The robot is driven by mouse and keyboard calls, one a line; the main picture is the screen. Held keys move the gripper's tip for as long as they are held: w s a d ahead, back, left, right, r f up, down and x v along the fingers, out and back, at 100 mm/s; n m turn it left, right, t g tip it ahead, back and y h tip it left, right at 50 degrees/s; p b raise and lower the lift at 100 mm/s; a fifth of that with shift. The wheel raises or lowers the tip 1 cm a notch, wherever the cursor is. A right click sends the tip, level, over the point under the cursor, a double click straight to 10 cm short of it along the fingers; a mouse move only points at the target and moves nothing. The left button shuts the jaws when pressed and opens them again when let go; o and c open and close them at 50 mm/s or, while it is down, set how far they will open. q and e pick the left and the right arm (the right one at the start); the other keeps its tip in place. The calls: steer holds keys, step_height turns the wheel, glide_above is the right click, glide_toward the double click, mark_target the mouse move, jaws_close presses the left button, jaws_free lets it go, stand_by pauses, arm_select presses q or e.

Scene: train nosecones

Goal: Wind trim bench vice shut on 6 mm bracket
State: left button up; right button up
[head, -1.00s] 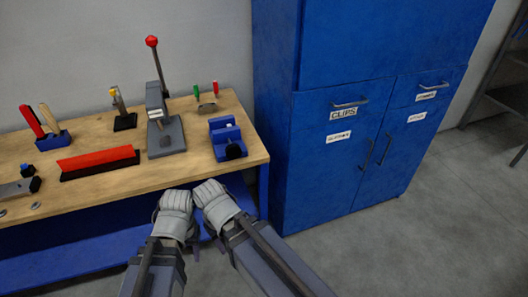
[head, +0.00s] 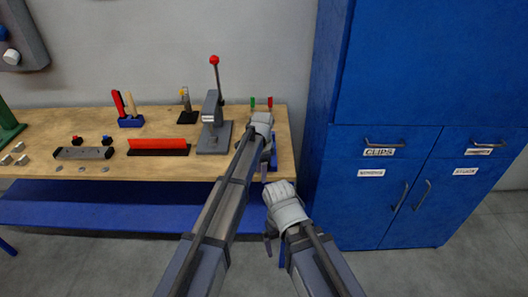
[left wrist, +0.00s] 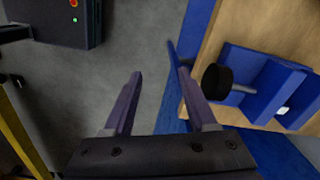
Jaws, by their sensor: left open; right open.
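The blue bench vice (left wrist: 250,75) sits at the bench edge in the left wrist view, its round black handle knob (left wrist: 217,82) on a metal screw facing my gripper. A small pale piece (left wrist: 282,110) shows by its jaws; I cannot tell if it is the bracket. My left gripper (left wrist: 160,73) is open and empty, with the knob just beyond its right finger, not between the fingers. In the head view my left gripper (head: 267,150) hides most of the vice. My right gripper (head: 268,232) is open and empty, lower, in front of the bench.
The wooden bench (head: 60,120) holds a red-handled press (head: 214,120), a red bar (head: 158,144), and tool holders behind. A blue cabinet (head: 390,200) stands close to the bench's right end. Open floor (left wrist: 110,50) lies beside the bench.

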arm_select(q)
steer(key=w+r+m, duration=0.1)
steer(key=w, duration=0.2)
steer(key=w+r+m+p, duration=0.1)
steer(key=w, duration=0.2)
steer(key=w+r+m+p, duration=0.1)
steer(key=w, duration=0.2)
steer(key=shift+w+d+r, duration=0.2)
steer(key=shift+w+d, duration=0.05)
steer(key=shift+d, duration=0.05)
step_height(320, 180, down, 8)
steer(key=b, duration=0.8)
steer(key=shift+s, duration=0.1)
arm_select(e)
step_height(320, 180, down, 4)
steer(key=shift+f, duration=0.2)
arm_select(q)
steer(key=shift+r, duration=0.1)
jaws_close()
